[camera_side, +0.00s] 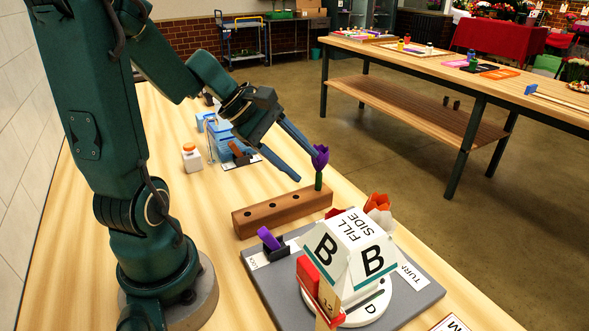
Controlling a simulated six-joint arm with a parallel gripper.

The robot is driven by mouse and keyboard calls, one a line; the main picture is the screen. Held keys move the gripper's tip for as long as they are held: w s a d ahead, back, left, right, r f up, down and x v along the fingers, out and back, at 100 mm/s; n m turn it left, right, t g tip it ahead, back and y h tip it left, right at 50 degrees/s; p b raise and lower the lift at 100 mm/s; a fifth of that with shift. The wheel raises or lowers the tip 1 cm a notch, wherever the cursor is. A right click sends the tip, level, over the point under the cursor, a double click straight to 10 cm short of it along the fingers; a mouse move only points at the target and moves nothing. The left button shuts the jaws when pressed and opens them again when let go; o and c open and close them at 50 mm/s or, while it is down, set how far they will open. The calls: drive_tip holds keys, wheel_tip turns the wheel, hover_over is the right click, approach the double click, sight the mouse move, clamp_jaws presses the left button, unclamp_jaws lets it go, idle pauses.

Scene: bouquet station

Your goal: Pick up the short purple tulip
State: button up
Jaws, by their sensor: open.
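A purple tulip (320,156) with a short green stem stands upright at the right end of a long brown wooden block (284,209). The other holes along the block's top look empty. My gripper (306,165) is open, its two blue fingers reaching down and right towards the tulip. The fingertips appear close to the bloom and stem, but from this one view I cannot tell whether the tulip is between them or whether they touch it.
In front of the block, a grey board (265,283) carries a white sign-like stand (345,250) marked B, with red and orange flowers (378,208) behind it. A purple piece (268,238) sits at its left. A white bottle (192,158) and blue items stand further back.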

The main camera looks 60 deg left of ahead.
sight(309, 190)
drive_tip(key=a+f+n+t+y, duration=0.1)
drive_tip(key=a+f+n, duration=0.1)
drive_tip(key=a+n, duration=0.35)
drive_tip(key=w+f+n+t+h, duration=0.1)
drive_tip(key=w+d+f+n+t+h, duration=0.1)
drive_tip(key=w+f+n, duration=0.1)
drive_tip(key=w+f+n+t, duration=0.1)
drive_tip(key=f, duration=0.1)
drive_tip(key=shift+w+d+n+h, duration=0.3)
drive_tip(key=shift+n+h, duration=0.05)
drive_tip(key=shift+h, duration=0.05)
drive_tip(key=shift+w+d+f+n+t, duration=0.1)
drive_tip(key=shift+w+f+n+t, duration=0.15)
drive_tip(key=shift+f+n+t, duration=0.2)
drive_tip(key=shift+x, duration=2.7)
drive_tip(key=shift+f, duration=0.1)
clamp_jaws()
